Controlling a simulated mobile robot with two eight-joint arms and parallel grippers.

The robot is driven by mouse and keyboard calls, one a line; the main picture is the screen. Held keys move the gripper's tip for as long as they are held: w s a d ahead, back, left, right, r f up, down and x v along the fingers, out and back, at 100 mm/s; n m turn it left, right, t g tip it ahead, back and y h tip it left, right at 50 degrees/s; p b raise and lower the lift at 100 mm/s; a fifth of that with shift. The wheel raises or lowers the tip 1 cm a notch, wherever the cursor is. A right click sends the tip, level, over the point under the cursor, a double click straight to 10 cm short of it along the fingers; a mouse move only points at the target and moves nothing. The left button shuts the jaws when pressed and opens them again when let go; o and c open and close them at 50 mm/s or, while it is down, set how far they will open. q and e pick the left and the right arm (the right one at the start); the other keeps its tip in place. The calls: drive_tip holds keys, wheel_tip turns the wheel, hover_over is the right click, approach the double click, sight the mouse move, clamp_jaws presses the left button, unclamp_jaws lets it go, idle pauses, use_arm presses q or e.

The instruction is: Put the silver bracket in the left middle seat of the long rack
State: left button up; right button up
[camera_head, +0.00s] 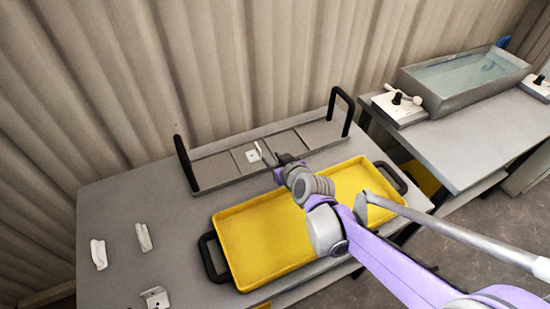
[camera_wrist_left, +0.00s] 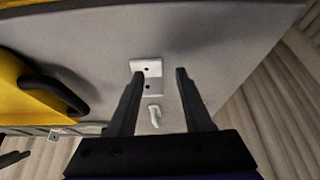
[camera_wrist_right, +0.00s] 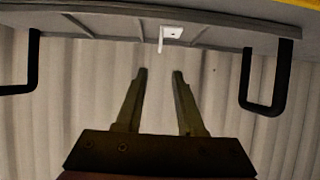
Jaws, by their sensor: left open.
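A silver bracket (camera_head: 155,297) with an upright flange lies on the grey table at the bottom edge of the head view. In the left wrist view a holed bracket (camera_wrist_left: 147,68) lies just beyond my open left gripper (camera_wrist_left: 159,73), nearer its left finger; the fingers are not visibly closed on it. The left gripper is outside the head view. The long rack (camera_head: 215,168) stands along the back. A pale bracket (camera_head: 252,156) is in its second section from the left. My right gripper (camera_wrist_right: 159,72) is open and empty by the rack.
A yellow tray (camera_head: 232,220) with black handles stands in front of the rack, under my right arm. Two white hooks (camera_head: 99,254) (camera_head: 143,237) lie at the table's left. A water tank (camera_head: 450,97) stands on another table at right.

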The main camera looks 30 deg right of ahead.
use_arm(q)
drive_tip(key=shift+r, duration=0.1)
use_arm(e)
drive_tip(key=s+a+g, duration=0.1)
drive_tip(key=s+a, duration=0.1)
drive_tip(key=s, duration=0.1)
drive_tip(key=s+a+f+g+y, duration=0.1)
drive_tip(key=s+a, duration=0.2)
drive_tip(key=s, duration=0.1)
drive_tip(key=s+a+f+g, duration=0.1)
drive_tip(key=s+a, duration=0.1)
drive_tip(key=s, duration=0.1)
drive_tip(key=shift+s+a+f+n+y, duration=0.15)
drive_tip(key=shift+n+y, duration=0.15)
drive_tip(key=shift+n, duration=0.1)
drive_tip(key=s+f+g, duration=0.1)
drive_tip(key=s, duration=0.2)
drive_tip(key=s+a+f+g, duration=0.1)
drive_tip(key=s, duration=0.3)
drive_tip(key=s+f+g+h, duration=0.1)
drive_tip(key=s+g, duration=0.1)
drive_tip(key=s, duration=0.2)
drive_tip(key=shift+s+a+f, duration=0.1)
drive_tip(key=shift+s+a, duration=0.05)
drive_tip(key=shift+s, duration=0.05)
